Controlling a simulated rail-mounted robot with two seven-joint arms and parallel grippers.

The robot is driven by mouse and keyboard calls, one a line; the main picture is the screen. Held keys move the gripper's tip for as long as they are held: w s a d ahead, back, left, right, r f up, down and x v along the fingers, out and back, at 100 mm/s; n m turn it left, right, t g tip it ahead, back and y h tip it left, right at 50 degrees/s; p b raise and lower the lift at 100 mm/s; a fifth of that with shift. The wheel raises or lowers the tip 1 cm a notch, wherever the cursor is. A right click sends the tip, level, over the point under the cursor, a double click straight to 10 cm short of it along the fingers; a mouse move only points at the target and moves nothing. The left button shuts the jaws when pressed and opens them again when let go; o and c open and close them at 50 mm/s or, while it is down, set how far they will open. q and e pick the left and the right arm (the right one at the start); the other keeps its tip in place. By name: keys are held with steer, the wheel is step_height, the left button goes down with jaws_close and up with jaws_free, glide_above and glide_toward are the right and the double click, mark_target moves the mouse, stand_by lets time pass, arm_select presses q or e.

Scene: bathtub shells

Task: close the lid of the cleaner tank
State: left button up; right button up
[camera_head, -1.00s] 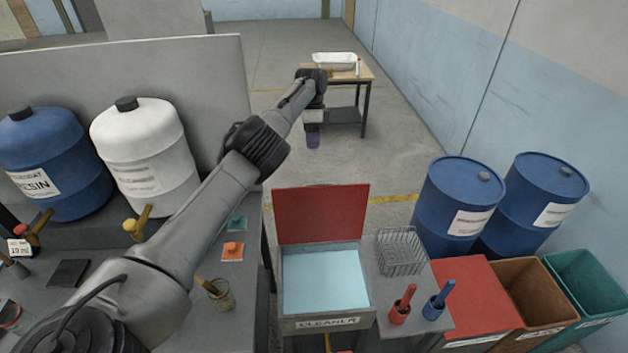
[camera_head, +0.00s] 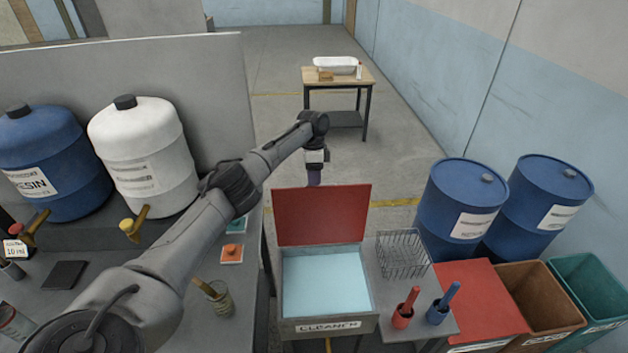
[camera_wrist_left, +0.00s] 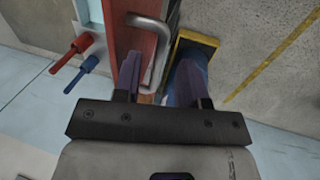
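The cleaner tank (camera_head: 330,327) stands at the centre of the head view, with pale blue liquid showing inside. Its red lid (camera_head: 322,215) stands raised at the tank's far edge. My left gripper (camera_head: 314,178) is at the top edge of the lid, on its far side, pointing down, its tips partly hidden. In the left wrist view, the fingers (camera_wrist_left: 160,88) are apart. The red lid (camera_wrist_left: 136,62) and its metal handle (camera_wrist_left: 152,24) show at and between them; I cannot tell whether they touch. My right gripper is not in view.
A wire basket (camera_head: 402,254), a red tool (camera_head: 405,308) and a blue tool (camera_head: 442,304) stand right of the tank. Blue drums (camera_head: 458,210) and bins (camera_head: 541,290) are farther right. A bench with a jar (camera_head: 219,300) is left. Floor behind the lid is open.

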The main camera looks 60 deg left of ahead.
arm_select(q)
steer(key=shift+x, duration=0.9)
jaws_close()
steer(key=shift+r, duration=0.1)
